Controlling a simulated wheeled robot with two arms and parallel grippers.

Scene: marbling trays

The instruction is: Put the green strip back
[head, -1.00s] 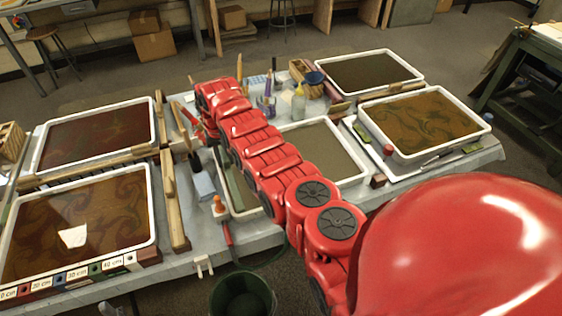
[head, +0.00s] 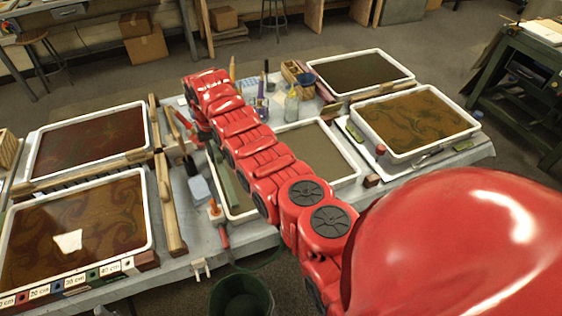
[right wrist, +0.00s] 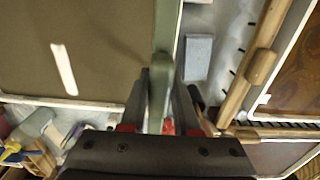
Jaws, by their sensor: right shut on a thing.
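My right gripper (right wrist: 163,104) is shut on a green strip (right wrist: 160,72) in the right wrist view, with a dark finger on each side of it. The strip also shows in the head view (head: 229,184), long and narrow, along the left side of the middle tray (head: 345,178) of grey-brown liquid. My red right arm crosses in front of that tray and hides part of it and the gripper's fingertips. I cannot tell whether the strip touches the tray. My left gripper is not in view.
A pale blue block (head: 198,189) and wooden rails (head: 169,205) lie to the left of the strip. Filled trays stand at left and right. Bottles and jars (head: 291,104) stand behind. A dark bucket (head: 241,297) stands in front.

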